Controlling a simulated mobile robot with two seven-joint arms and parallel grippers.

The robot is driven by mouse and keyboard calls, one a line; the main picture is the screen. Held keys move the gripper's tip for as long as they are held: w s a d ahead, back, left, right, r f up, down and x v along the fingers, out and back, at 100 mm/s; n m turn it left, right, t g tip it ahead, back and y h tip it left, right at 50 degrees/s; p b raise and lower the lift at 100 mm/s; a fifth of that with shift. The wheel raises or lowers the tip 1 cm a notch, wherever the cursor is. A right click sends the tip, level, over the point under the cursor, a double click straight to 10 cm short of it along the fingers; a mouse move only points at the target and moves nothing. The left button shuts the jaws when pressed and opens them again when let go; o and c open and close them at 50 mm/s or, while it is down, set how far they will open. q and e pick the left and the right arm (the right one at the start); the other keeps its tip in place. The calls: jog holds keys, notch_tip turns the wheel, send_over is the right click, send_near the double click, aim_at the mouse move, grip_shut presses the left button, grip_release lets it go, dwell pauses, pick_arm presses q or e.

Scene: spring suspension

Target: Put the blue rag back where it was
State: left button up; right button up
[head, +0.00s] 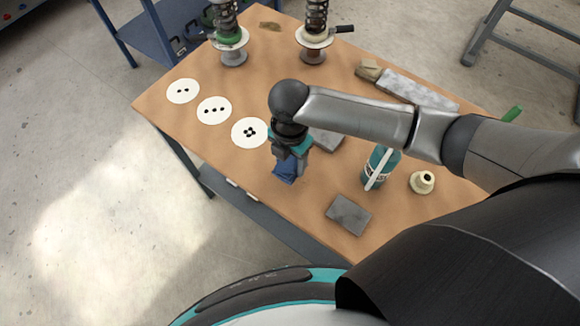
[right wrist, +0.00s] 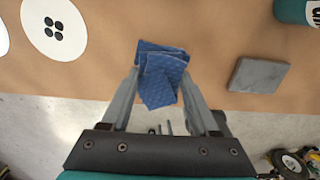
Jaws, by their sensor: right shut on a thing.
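The blue rag (head: 284,172) is folded and hangs from my right gripper (head: 288,158) over the near edge of the table (head: 310,195). In the right wrist view the rag (right wrist: 160,78) is pinched between the two fingers of the right gripper (right wrist: 159,88), its lower corner hanging down. I cannot tell whether it touches the tabletop. My left gripper is not in view.
White discs with black dots (head: 214,110) lie left of the gripper. A grey block (head: 349,214), a teal container (head: 379,166) and a cream bushing (head: 422,182) stand right of it. Two spring struts (head: 316,40) stand at the back. My arm hides some tabletop.

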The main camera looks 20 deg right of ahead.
aim_at(290, 169)
jog(key=shift+f+b, duration=0.35)
jog(key=shift+f, duration=1.35)
jog(key=shift+f, duration=0.1)
jog(key=o, duration=1.3)
notch_tip(290, 169, up, 12)
jog(key=p, duration=0.2)
jog(key=shift+p, duration=0.4)
